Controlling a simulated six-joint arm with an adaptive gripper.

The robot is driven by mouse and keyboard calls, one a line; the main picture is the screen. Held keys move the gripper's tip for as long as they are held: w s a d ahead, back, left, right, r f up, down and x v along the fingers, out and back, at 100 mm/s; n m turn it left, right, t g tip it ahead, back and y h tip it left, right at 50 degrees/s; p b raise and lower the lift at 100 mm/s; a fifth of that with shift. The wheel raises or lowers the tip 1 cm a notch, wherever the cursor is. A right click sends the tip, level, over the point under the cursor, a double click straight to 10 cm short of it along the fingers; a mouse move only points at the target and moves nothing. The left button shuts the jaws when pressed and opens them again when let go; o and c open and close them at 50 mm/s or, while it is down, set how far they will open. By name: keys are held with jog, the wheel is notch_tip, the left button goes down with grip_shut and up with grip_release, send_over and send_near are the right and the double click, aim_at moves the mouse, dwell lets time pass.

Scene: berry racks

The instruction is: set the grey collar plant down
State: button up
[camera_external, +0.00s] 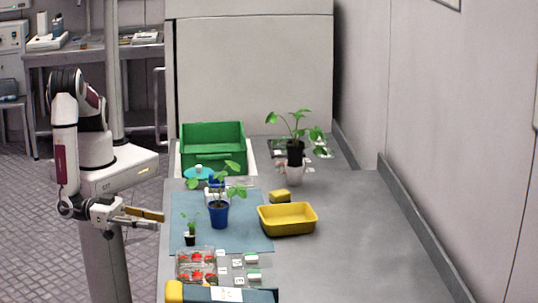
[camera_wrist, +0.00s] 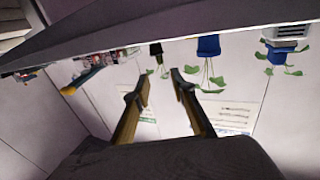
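My gripper (camera_external: 160,217) is open and empty, left of the bench and beside the blue mat. In the wrist view (camera_wrist: 160,88) its two fingers are apart with nothing between them. A plant in a blue pot (camera_external: 219,216) and a small plant in a black pot (camera_external: 190,239) stand on the mat. Behind the blue pot, partly hidden, is another blue pot with a pale grey part at it; the wrist view shows this pot (camera_wrist: 275,56) upside down at the right. I cannot tell surely whether that grey part is a collar.
A yellow tray (camera_external: 288,232) and a yellow block (camera_external: 280,196) lie right of the mat (camera_external: 250,240). A green crate (camera_external: 212,160) and a large plant in a black pot (camera_external: 295,153) stand behind. Clear packs of red berries (camera_external: 196,256) are in front. The bench's right side is clear.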

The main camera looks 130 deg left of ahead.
dwell(0.6)
jog(key=w+r+g+h, duration=0.2)
jog(key=w+r+h, duration=0.3)
jog(key=r, duration=0.4)
jog(key=s+a+r+m+g+h, duration=0.2)
jog(key=s+a+r+g+h, duration=0.15)
jog(key=s+r, duration=0.35)
jog(key=s+a+g, duration=0.1)
jog(key=s+a, duration=0.5)
jog(key=s, duration=0.4)
jog(key=s+a+r+m+g+y, duration=0.1)
jog(key=s+a+g, duration=0.1)
jog(key=s+a, duration=0.4)
jog(key=s+a+m+g, duration=0.1)
jog(key=s+a, duration=0.5)
jog(key=s, duration=0.9)
jog(key=shift+s+a+r+g+y, duration=0.3)
jog(key=shift+r+g+y, duration=0.1)
jog(key=shift+g, duration=0.35)
